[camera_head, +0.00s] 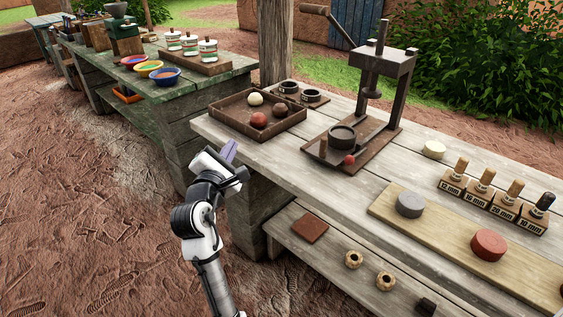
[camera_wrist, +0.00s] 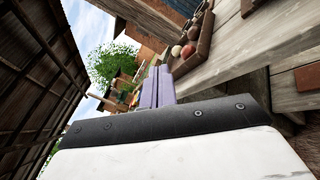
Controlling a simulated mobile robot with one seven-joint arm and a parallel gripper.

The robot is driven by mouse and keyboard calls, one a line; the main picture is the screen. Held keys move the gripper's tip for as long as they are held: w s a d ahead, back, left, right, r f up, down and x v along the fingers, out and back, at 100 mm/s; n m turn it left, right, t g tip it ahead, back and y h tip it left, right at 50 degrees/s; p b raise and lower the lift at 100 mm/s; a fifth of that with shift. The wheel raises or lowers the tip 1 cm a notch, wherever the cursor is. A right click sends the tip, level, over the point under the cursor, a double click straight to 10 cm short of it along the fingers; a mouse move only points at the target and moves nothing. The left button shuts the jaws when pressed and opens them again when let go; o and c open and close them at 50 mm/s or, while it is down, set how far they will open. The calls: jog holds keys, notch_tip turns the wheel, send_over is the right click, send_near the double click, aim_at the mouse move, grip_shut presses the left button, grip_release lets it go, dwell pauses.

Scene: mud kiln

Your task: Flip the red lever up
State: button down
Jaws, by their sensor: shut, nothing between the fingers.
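The press (camera_head: 382,75) stands on the wooden table, with a dark base plate (camera_head: 375,148) under it. A small red knob (camera_head: 349,159), which looks like the end of the red lever, sits low at the front edge of this base, beside a dark ring (camera_head: 342,137). I cannot make out the lever's shaft clearly. My gripper (camera_head: 229,149) is left of the table's near left corner, apart from the press and the knob. Its purple fingers (camera_wrist: 158,88) are shut and empty in the wrist view. The red knob cannot be made out there.
Stamps (camera_head: 507,200) and a board (camera_head: 445,231) with two discs lie to the right. A lower shelf (camera_head: 330,262) juts out below the tabletop. A green table (camera_head: 200,93) stands behind.

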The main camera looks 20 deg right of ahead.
jog(key=s+d+f+g+h, duration=0.1)
jog(key=s+d+f+g, duration=0.2)
jog(key=d, duration=0.3)
jog(key=s+d+f+g+h, duration=0.1)
jog(key=s+d+f+g, duration=0.2)
jog(key=d, duration=0.3)
jog(key=s+d+f+n+g+h, duration=0.1)
jog(key=s+d+f+g, duration=0.1)
jog(key=d, duration=0.4)
jog(key=shift+s+d+f+g+h+p, duration=0.3)
jog(key=shift+s+f+g+p, duration=0.15)
jog(key=shift+s+g, duration=0.6)
jog(key=shift+s, duration=0.1)
send_near(357, 154)
jog(key=f, duration=0.1)
jog(key=d+f, duration=0.1)
jog(key=f, duration=0.1)
jog(key=w+d+f+p, duration=0.1)
jog(key=shift+f, duration=0.2)
